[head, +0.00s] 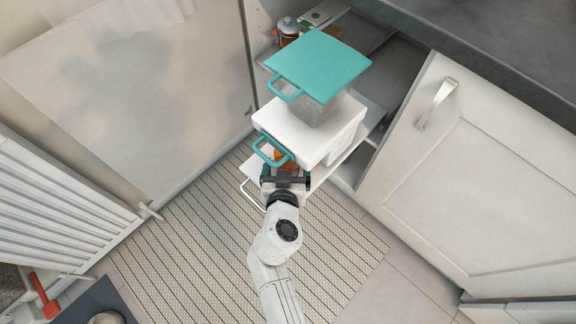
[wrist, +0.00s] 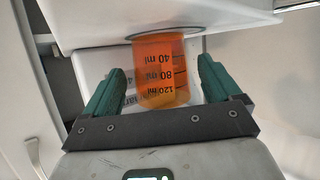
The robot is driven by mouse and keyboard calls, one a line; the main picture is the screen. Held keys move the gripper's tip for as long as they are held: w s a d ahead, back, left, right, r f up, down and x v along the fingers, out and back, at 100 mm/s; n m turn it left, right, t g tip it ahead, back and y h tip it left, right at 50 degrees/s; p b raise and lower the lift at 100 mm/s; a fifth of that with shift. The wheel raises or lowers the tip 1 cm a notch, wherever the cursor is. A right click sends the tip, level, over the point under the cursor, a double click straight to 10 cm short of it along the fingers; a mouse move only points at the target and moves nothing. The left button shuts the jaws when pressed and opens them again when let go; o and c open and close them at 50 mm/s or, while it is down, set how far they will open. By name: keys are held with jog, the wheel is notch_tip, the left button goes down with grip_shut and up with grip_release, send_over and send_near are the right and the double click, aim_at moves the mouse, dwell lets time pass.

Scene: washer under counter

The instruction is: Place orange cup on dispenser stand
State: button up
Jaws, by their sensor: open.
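The orange cup (wrist: 161,78) is translucent with black measuring marks. In the wrist view it stands between the two green fingers of my gripper (wrist: 160,85), with a gap on each side, so the gripper is open around it. Its rim meets the white surface at the top of the view. In the head view only a small orange part of the cup (head: 284,156) shows by my gripper (head: 285,172).
A glass jar (head: 288,30) stands in the cabinet behind. An open white cabinet door (head: 490,180) is at the right. A striped mat (head: 180,255) covers the floor, and a white radiator (head: 60,210) is at the left.

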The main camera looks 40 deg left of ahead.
jog(key=shift+r+p, duration=0.5)
jog(key=shift+p, duration=0.05)
jog(key=p+v, duration=0.1)
jog(key=v, duration=1.1)
jog(key=shift+f, duration=0.15)
jog(key=w+d+f+m+h, duration=0.1)
jog(key=w+d+m+h, duration=0.2)
jog(key=d, duration=0.6)
jog(key=w+d+f+m+h, duration=0.1)
jog(key=w+d+h, duration=0.3)
jog(key=d, duration=0.5)
jog(key=s+d+f+m+g+h, duration=0.2)
jog(key=d+m+g+h, duration=0.15)
jog(key=d, duration=1.05)
jog(key=s+d+g+y, duration=0.2)
jog(key=s+d+g, duration=0.4)
jog(key=s+d, duration=0.4)
jog(key=s, duration=0.3)
jog(key=shift+s+d+g, duration=0.25)
jog(key=shift+d+g, duration=0.1)
